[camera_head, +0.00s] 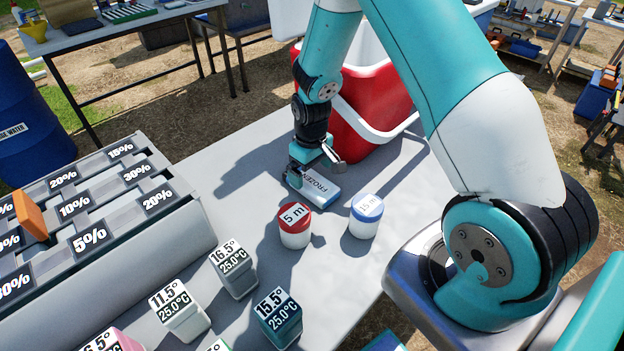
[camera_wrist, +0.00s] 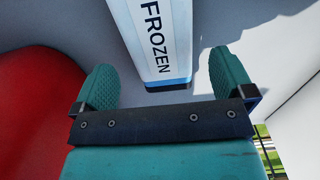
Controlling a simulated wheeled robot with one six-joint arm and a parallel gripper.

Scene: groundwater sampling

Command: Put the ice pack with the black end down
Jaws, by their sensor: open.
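The ice pack (camera_head: 322,188) is a white and blue block marked FROZEN. It lies on the grey table beside the red cooler. In the wrist view the ice pack (camera_wrist: 158,45) has its dark end toward my gripper's palm. My gripper (camera_head: 315,162) is open and low over the pack's far end. In the wrist view the fingers of my gripper (camera_wrist: 160,65) stand on either side of the pack, with a gap on each side. In the head view the black end is hidden by my gripper.
The red cooler (camera_head: 372,100) with a white rim stands just behind my gripper. A red-lidded jar (camera_head: 295,232) and a blue-lidded jar (camera_head: 364,220) stand in front of the pack. A grey rack (camera_head: 190,235) with percent labels is at left. Several labelled bottles stand at the front.

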